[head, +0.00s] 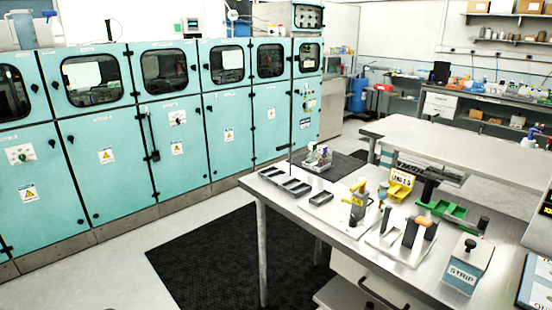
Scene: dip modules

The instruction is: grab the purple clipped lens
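I cannot make out the purple clipped lens for certain. A small rack (318,165) at the back of the steel workbench (285,208) holds several small pieces, and a bluish-purple spot (325,151) shows among them, too small to identify. Neither of my grippers is in view.
The bench also carries dark trays (285,182), a yellow-and-grey device (358,203), a yellow labelled stand (400,184), a green tray (441,209), a white board (389,240) with dark blocks and a box marked STRIP (467,265). Teal cabinets (105,165) line the left. Open floor and a black mat (225,260) lie between.

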